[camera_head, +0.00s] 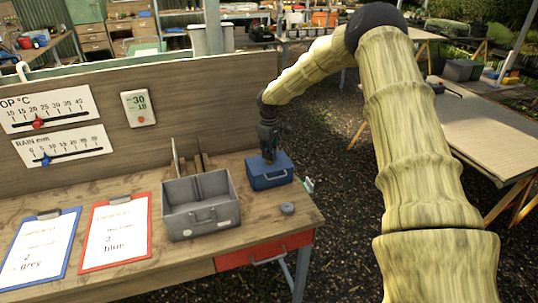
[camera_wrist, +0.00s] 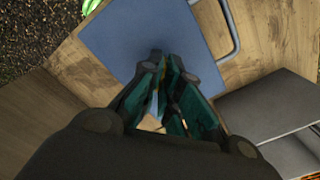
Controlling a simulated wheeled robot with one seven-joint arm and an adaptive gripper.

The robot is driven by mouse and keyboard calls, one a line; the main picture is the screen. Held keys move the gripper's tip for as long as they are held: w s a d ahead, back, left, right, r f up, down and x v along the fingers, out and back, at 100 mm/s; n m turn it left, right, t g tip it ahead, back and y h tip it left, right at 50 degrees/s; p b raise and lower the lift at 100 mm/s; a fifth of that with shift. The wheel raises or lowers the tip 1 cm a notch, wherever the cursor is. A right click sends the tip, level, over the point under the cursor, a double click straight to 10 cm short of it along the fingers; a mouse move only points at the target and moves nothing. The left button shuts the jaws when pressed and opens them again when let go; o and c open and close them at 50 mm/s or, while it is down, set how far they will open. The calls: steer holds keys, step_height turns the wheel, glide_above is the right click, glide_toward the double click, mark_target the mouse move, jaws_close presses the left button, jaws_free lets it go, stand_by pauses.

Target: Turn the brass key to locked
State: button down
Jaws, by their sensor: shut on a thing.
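A blue box (camera_head: 270,178) with a front handle stands near the right end of the wooden bench. My gripper (camera_head: 269,158) points down at the top of this box. In the wrist view the blue lid (camera_wrist: 120,45) lies under my fingers (camera_wrist: 165,72), which are nearly together. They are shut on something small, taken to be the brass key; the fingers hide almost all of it. How far the key is turned cannot be told. Any lock marking is hidden too.
An open grey box (camera_head: 202,222) stands left of the blue box, and a small grey disc (camera_head: 287,208) lies in front. Clipboards (camera_head: 116,232) lie further left. A wooden back panel (camera_head: 200,100) rises behind. A green and white item (camera_head: 309,184) is at the bench's right edge.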

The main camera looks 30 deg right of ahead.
steer(key=n, duration=0.5)
steer(key=shift+d+n, duration=0.1)
steer(key=shift+n, duration=0.2)
steer(key=shift+n+b, duration=0.35)
steer(key=shift+n, duration=1.85)
steer(key=c, duration=1.6)
jaws_free()
steer(key=shift+c, duration=0.2)
step_height(320, 180, up, 12)
